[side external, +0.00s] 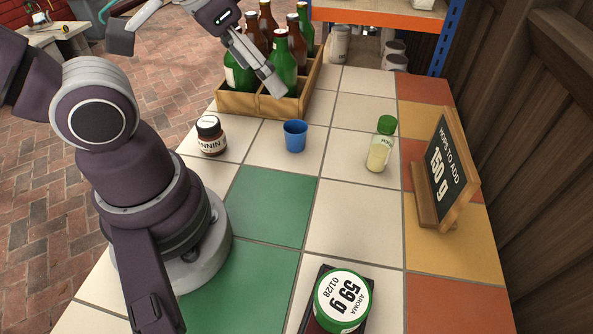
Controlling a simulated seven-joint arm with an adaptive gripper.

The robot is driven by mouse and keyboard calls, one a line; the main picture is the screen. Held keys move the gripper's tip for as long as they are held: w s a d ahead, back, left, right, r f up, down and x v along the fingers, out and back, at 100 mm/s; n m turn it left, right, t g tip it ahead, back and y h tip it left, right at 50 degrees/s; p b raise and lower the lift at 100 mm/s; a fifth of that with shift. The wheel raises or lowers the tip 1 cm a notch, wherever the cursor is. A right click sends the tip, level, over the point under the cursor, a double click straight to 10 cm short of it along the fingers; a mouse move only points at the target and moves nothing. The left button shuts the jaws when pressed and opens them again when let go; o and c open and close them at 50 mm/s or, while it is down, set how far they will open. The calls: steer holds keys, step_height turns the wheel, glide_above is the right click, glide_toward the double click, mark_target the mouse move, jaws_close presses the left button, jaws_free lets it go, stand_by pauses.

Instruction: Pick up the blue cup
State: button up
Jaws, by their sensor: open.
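The small blue cup (295,137) stands upright on the tiled table, near the middle of the side external view. My gripper (272,88) is above and behind the cup, in front of the green and brown bottles. It is apart from the cup and appears empty. The gap between its fingers is hard to see from this side.
A wooden crate (237,103) of bottles stands behind the cup. A brown jar (211,136) is left, a green-capped bottle (381,146) right. A chalkboard sign (446,170) stands at the right edge, a green-lidded tin (342,300) in front. Tiles before the cup are clear.

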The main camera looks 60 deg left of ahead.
steer(key=w+a+f+n+g, duration=0.25)
steer(key=w+n, duration=0.35)
steer(key=n, duration=0.4)
steer(key=n+g+y, duration=0.1)
steer(key=n+g, duration=0.2)
steer(key=n, duration=0.7)
glide_above(294, 136)
steer(key=w, duration=0.2)
step_height(294, 136, down, 8)
steer(key=f, duration=0.3)
steer(key=a+f, duration=0.1)
steer(key=f, duration=0.3)
steer(key=a+f, duration=0.1)
steer(key=f, duration=0.2)
steer(key=shift+s+f, duration=0.15)
steer(key=shift+s, duration=0.15)
steer(key=c, duration=0.9)
